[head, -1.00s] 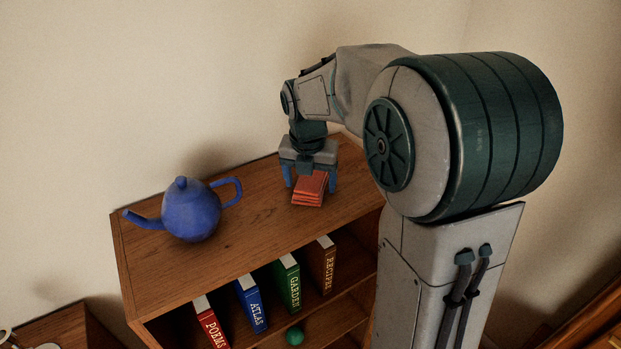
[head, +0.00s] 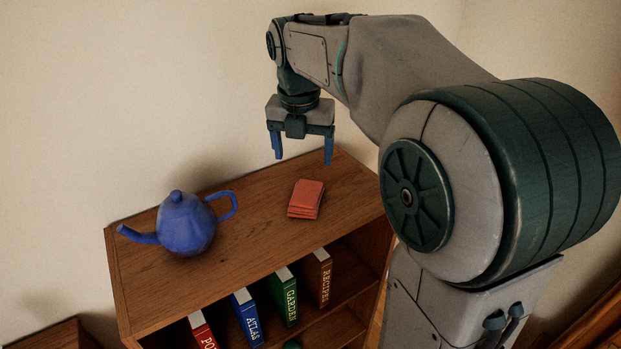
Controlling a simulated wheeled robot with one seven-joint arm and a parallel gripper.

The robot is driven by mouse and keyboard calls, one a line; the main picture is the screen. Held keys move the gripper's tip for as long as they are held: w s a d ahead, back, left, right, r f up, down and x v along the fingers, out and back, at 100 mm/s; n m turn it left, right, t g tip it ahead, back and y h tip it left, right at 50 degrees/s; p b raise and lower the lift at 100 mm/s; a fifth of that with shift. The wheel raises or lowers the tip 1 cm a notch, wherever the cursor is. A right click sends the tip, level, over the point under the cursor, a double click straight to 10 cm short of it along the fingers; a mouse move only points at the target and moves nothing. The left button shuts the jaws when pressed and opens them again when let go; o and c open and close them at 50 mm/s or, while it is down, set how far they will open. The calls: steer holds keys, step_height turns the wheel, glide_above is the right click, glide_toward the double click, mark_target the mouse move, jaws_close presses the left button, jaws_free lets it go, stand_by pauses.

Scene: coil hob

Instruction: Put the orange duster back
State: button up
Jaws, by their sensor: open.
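The orange duster (head: 306,198) is a folded, stacked orange-red cloth. It lies flat on top of the wooden bookcase (head: 250,242), right of the middle. My gripper (head: 302,158) points down with its two blue fingers spread wide. It is empty and hangs in the air above and behind the duster, apart from it. Nothing hides the duster.
A blue teapot (head: 187,224) stands on the bookcase top to the left, its handle toward the duster. The shelf below holds several upright books, among them a green one (head: 285,297). Bare wood lies between teapot and duster.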

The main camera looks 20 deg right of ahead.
steer(key=s+f+m, duration=0.6)
steer(key=s+m, duration=0.3)
steer(key=m, duration=0.6)
steer(key=s+d+f+m+t, duration=0.1)
steer(key=s+f+m, duration=0.5)
steer(key=s+m, duration=0.4)
steer(key=shift+s+m+y, duration=0.2)
steer(key=shift+m+y, duration=0.2)
steer(key=shift+m, duration=2.3)
